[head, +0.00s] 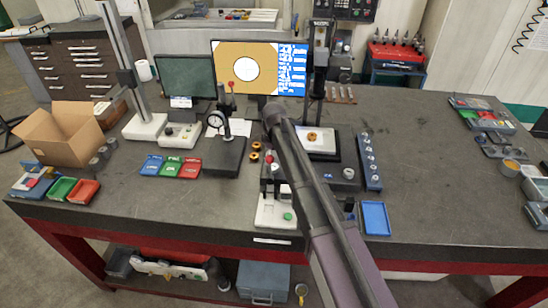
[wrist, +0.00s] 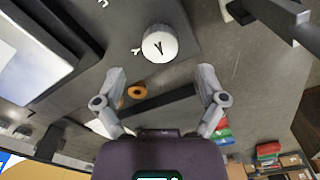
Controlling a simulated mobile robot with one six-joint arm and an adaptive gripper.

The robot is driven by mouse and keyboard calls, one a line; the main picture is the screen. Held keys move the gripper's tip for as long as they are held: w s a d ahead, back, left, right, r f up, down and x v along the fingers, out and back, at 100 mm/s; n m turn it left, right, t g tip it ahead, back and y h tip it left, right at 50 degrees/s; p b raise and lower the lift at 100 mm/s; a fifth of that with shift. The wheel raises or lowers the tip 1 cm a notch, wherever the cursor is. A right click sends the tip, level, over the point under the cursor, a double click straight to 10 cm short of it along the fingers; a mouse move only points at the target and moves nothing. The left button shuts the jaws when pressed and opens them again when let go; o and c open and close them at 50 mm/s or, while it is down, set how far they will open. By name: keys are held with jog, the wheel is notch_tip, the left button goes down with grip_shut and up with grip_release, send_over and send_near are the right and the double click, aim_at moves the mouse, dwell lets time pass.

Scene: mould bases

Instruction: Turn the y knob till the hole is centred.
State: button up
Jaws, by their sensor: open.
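In the head view I cannot pick out the y knob clearly near my arm. The monitor (head: 217,86) shows a tan field with a white round hole (head: 246,69) near its middle; exact centring is too fine to tell. A brass-coloured part (head: 312,136) lies on the light stage (head: 325,154).
A blue rack (head: 369,162) and blue tray (head: 376,218) lie to the right. The bench's right middle (head: 430,165) is clear.

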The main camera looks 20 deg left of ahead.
aim_at(273, 166)
jog(key=shift+r+p, duration=4.25)
jog(key=shift+r, duration=0.35)
jog(key=shift+s+d+f+m+b, duration=1.1)
jog(key=shift+d+f+b, duration=0.55)
jog(key=shift+d, duration=3.2)
jog(key=shift+s+d+f+m+b, duration=1)
jog(key=shift+d+f+b, duration=0.6)
jog(key=shift+d, duration=3.3)
jog(key=shift+s+d+f+m+b, duration=1.1)
jog(key=shift+d+f+b, duration=0.55)
jog(key=shift+d, duration=3.2)
jog(key=s+d+f+m+b, duration=0.1)
jog(key=s+d+m, duration=0.3)
jog(key=d, duration=0.3)
jog(key=s+d+f+m+b, duration=0.2)
jog(key=s+d+m, duration=0.2)
jog(key=s+d, duration=0.2)
jog(key=shift+s+d+f+m, duration=0.25)
jog(key=shift+d+m, duration=0.15)
jog(key=shift+d, duration=0.35)
